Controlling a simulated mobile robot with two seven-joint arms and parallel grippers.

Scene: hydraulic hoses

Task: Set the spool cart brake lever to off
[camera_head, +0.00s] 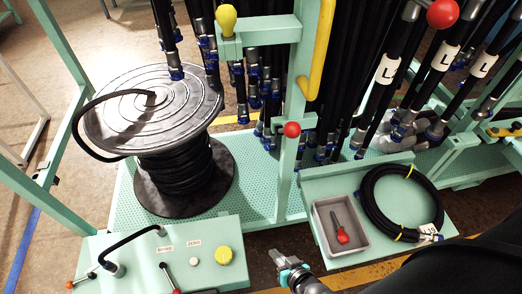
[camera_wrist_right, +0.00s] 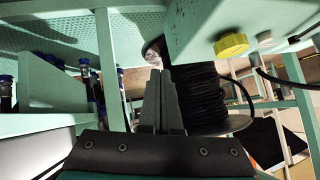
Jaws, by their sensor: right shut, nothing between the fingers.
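The cart carries a large dark spool (camera_head: 180,165) wound with black hose. A panel (camera_head: 130,240) at its front left bears small levers: one with a red tip (camera_head: 170,275), one with an orange tip (camera_head: 82,280). A red ball knob (camera_head: 291,129) sits on the upright post. My left gripper is out of view.
A yellow knob (camera_head: 223,255) stands on the panel. A shelf to the right holds a grey bin (camera_head: 358,247) with a red-handled screwdriver (camera_head: 342,232) and a coiled black hose (camera_head: 372,205). Many hoses hang behind. Open floor shows at the left.

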